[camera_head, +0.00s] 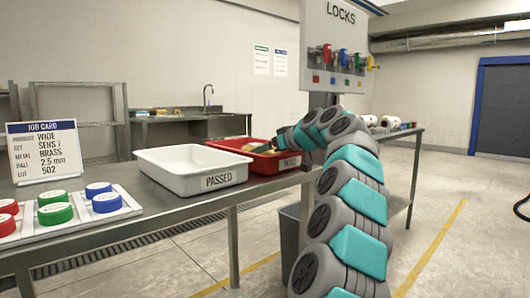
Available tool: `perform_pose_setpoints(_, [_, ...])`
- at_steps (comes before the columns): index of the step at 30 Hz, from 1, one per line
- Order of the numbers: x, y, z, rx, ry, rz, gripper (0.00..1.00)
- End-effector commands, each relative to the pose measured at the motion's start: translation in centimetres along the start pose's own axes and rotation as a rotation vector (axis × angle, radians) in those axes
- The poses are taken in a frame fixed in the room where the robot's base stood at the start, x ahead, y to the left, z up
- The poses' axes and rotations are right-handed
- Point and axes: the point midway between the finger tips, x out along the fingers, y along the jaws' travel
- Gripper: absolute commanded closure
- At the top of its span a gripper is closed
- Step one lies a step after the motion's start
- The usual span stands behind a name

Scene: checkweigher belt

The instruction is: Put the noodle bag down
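A red bin (265,167) stands on the metal table; its front label is partly hidden by my arm and seems to read HOLD. My arm reaches from the right, and my gripper (263,149) is low over or inside this bin. A small yellowish thing (250,147) shows in the bin by the gripper; it may be the noodle bag, but it is too small to be sure. I cannot tell whether the fingers are open or shut, or whether they touch it.
An empty white tray (163,177) labelled PASSED stands left of the red bin. A job card (45,152) and a rack (75,221) of red, green and blue discs are at the left. A lock board (338,50) rises behind my arm.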

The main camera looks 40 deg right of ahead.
Motion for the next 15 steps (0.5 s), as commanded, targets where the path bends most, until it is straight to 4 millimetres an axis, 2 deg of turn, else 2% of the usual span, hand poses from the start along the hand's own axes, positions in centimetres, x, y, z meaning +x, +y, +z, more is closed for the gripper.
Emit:
perform_pose_setpoints(5, [-0.3, 0.0, -0.4, 0.000, 0.001, 0.000, 0.01])
perform_pose_setpoints(8, [-1.6, 0.0, -0.3, 0.000, 0.002, 0.001, 0.01])
perform_pose_setpoints(15, [-6.7, 0.1, -0.4, 0.000, 0.005, 0.003, 0.01])
